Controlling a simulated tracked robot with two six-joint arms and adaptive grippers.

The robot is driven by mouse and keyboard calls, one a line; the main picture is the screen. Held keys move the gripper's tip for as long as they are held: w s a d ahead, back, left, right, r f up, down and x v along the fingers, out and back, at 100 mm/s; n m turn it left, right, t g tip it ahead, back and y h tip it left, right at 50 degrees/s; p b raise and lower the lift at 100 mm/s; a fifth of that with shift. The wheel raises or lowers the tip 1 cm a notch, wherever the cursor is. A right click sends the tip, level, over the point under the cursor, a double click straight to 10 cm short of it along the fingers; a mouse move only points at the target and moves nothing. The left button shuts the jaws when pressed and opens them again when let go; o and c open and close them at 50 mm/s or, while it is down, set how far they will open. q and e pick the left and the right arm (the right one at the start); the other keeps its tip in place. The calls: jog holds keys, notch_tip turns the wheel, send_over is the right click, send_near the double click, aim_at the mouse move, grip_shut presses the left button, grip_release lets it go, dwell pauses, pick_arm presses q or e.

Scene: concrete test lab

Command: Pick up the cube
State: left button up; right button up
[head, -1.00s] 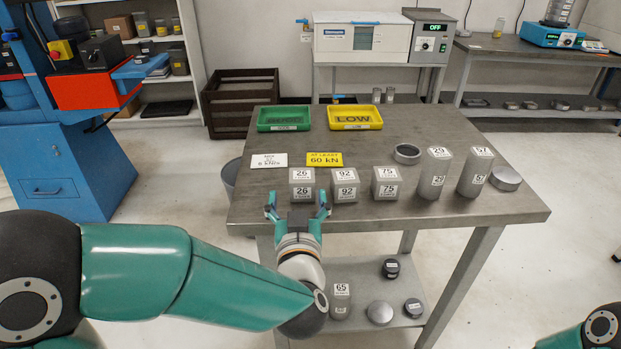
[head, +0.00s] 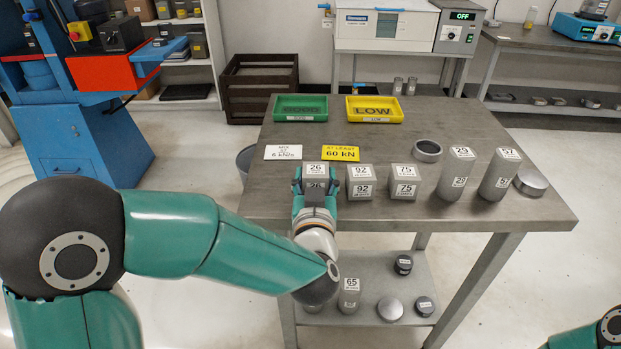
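Several grey cubes with number labels stand in a row on the metal table (head: 400,145). The cube marked 26 (head: 315,168) is at the left end of the row. My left gripper (head: 315,184) has its teal fingers on both sides of this cube, close against it; it looks shut on it. The fingers and wrist hide the cube's lower part, and I see no clear lift off the table. Beside it stand cube 92 (head: 360,182) and cube 75 (head: 405,181). My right gripper is not in view.
Cylinders 29 (head: 456,174) and 57 (head: 499,174) stand right of the cubes, near a round disc (head: 531,182) and a ring (head: 427,150). A green tray (head: 300,115) and a yellow LOW tray (head: 375,117) sit at the back. Label cards lie behind the cubes.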

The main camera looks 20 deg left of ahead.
pick_arm(q)
jog(key=c, duration=0.7)
jog(key=shift+r, duration=0.1)
